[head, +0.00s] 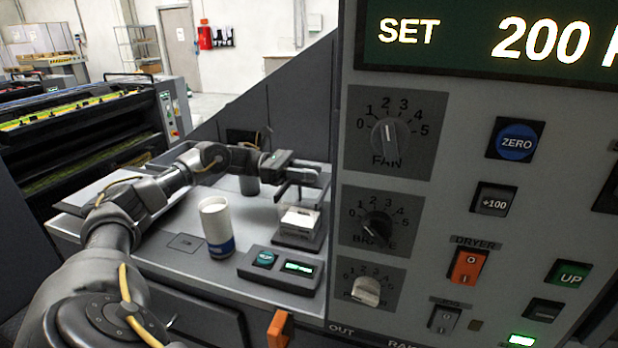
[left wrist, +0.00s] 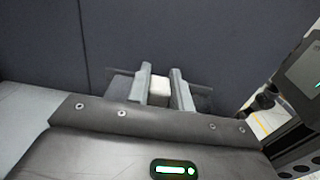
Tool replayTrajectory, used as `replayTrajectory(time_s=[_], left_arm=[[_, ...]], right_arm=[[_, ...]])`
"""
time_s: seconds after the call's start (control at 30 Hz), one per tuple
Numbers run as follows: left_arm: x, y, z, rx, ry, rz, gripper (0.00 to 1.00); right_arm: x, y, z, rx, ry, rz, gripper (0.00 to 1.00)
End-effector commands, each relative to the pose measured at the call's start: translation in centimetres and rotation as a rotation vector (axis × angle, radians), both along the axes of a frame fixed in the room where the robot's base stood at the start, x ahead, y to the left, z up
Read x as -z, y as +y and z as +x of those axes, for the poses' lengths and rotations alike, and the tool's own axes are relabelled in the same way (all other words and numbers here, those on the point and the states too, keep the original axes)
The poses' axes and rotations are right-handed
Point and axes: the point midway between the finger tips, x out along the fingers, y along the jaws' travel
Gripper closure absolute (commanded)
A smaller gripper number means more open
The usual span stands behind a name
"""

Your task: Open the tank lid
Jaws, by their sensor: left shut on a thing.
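My left gripper (head: 298,190) reaches over the back of the grey worktop, its fingers pointing down above a small white-topped box (head: 299,219) on a dark base. In the left wrist view the two fingers (left wrist: 160,82) stand on either side of a pale block (left wrist: 159,87), and the gripper is shut on it. I cannot tell whether this block is part of the white-topped box. No tank lid can be made out clearly. My right gripper is out of view.
A white and blue paper cup (head: 217,228) stands on the worktop (head: 180,262) beside my left arm. A small unit with a green display (head: 299,267) lies in front. A large control panel (head: 455,150) with knobs and buttons fills the right side.

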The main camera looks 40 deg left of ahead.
Motion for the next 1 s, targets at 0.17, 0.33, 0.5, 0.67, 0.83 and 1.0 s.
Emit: replayTrajectory(time_s=[0.17,0.33,0.5,0.67,0.83,1.0], left_arm=[[0.0,0.0,0.1,-0.002,0.003,0.001,0.70],[0.0,0.0,0.1,0.000,0.002,0.001,0.56],[0.0,-0.1,0.1,0.001,0.000,0.001,0.56],[0.1,0.8,-0.2,-0.002,0.001,0.003,0.56],[0.2,3.4,-1.5,-0.004,0.001,0.004,0.56],[0.0,5.6,-2.6,-0.002,0.000,0.002,0.56]], right_arm=[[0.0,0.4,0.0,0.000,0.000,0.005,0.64],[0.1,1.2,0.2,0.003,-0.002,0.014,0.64],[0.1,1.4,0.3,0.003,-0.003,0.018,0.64],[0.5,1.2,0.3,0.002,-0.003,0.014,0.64],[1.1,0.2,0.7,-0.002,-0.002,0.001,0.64],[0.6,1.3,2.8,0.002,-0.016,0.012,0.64]])
